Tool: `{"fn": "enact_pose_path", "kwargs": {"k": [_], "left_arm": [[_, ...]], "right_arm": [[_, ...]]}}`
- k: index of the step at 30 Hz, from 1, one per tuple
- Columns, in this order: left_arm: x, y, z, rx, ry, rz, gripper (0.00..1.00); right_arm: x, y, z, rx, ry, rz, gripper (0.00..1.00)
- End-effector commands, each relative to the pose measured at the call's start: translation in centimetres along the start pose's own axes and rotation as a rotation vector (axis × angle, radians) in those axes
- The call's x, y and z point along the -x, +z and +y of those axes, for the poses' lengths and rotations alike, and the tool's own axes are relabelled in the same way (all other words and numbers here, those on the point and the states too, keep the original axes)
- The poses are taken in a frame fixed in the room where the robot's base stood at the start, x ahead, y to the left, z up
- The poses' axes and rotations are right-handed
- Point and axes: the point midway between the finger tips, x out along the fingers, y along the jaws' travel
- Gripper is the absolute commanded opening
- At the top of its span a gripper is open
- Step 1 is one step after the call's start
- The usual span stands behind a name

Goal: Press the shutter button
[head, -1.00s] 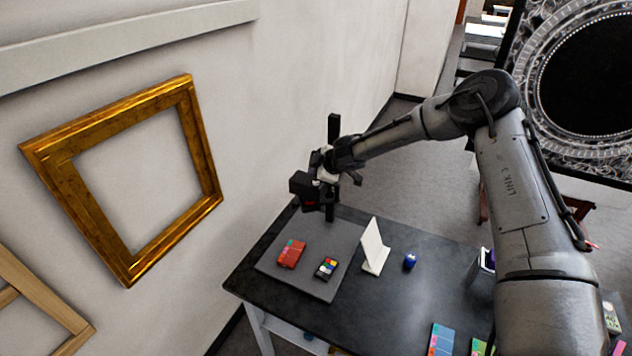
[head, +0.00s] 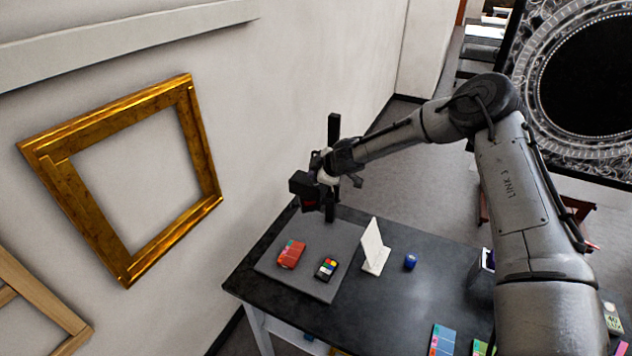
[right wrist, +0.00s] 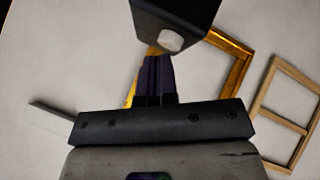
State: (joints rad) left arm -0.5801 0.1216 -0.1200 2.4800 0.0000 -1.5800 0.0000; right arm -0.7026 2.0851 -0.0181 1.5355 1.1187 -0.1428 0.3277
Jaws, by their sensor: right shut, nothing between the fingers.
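A black camera-like box (head: 304,190) with a small red mark hangs on an upright black post (head: 332,213) above the grey board on the table. In the right wrist view, the dark box (right wrist: 178,12) carries a pale round button (right wrist: 171,40) on its near face. My right gripper (head: 319,172) is at the box, partly hidden by its own wrist in the head view. In the right wrist view, its dark fingers (right wrist: 155,60) are shut and empty, with their tips just beside the button. I cannot tell whether they touch it. My left gripper is not in view.
The grey board (head: 305,283) holds a red colour-patched block (head: 291,254) and a small colour chart (head: 326,269). A white upright card (head: 373,246) and a blue jar (head: 410,262) stand to the right. A gilt frame (head: 130,262) hangs on the left wall.

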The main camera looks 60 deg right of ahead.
Motion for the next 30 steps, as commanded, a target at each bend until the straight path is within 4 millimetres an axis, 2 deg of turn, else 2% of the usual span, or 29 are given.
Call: {"fn": "enact_pose_path", "kwargs": {"k": [20, 30], "left_arm": [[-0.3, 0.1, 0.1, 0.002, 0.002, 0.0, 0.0], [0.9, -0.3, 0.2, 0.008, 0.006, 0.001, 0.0]], "right_arm": [[-0.3, 0.2, -0.2, 0.0, 0.0, -0.001, 0.0], [0.6, -0.4, 0.4, 0.0, 0.0, -0.001, 0.0]]}}
